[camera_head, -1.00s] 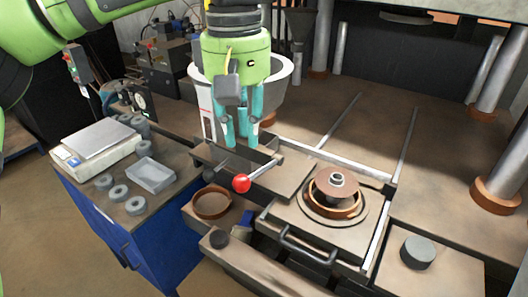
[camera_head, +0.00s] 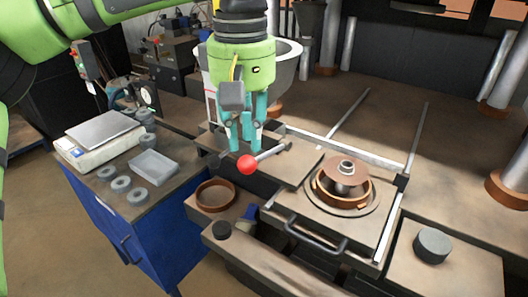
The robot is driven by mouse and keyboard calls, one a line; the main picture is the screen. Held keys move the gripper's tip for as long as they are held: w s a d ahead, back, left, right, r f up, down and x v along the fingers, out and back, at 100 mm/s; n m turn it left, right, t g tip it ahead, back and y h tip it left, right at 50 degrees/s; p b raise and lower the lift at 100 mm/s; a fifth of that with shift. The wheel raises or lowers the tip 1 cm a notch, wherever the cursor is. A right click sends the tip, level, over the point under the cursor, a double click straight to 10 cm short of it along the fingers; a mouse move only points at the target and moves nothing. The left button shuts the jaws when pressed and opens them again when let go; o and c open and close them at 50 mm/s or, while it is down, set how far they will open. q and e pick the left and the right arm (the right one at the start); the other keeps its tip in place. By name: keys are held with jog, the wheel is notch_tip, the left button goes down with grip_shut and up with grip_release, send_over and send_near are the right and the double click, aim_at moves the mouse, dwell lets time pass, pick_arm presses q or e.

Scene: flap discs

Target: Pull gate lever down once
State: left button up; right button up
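The gate lever is a thin metal rod (camera_head: 272,153) with a red ball knob (camera_head: 248,164) at its left end, lying in front of a white-rimmed hopper. My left gripper (camera_head: 246,146), with teal fingers pointing down, is directly above and behind the red knob. Its fingertips are close to the knob; I cannot tell whether they touch it. The fingers stand apart with a gap between them, and nothing shows held. My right gripper is not in view.
A round mould with a brown disc (camera_head: 342,177) sits on a plate to the right, with a dark handle (camera_head: 315,236) in front. A brown ring (camera_head: 215,195) lies below the lever. A scale (camera_head: 100,140) and several grey rings stand on the left bench. A dark cylinder (camera_head: 432,245) is at right.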

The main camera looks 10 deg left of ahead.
aim_at(246, 157)
pick_arm(q)
jog(key=shift+f+b, duration=0.95)
jog(key=shift+f, duration=0.3)
jog(key=shift+f+b, duration=0.9)
jog(key=shift+f, duration=0.35)
notch_tip(246, 157, down, 6)
jog(key=b, duration=0.4)
jog(key=shift+w, duration=0.1)
jog(key=shift+r, duration=0.1)
jog(key=r+p, duration=0.1)
jog(key=r, duration=0.1)
jog(key=r+p, duration=0.1)
jog(key=p, duration=0.1)
jog(key=shift+s+r, duration=0.2)
jog(key=shift+r, duration=0.2)
notch_tip(246, 157, up, 7)
jog(key=p, duration=0.6)
jog(key=shift+w, duration=0.1)
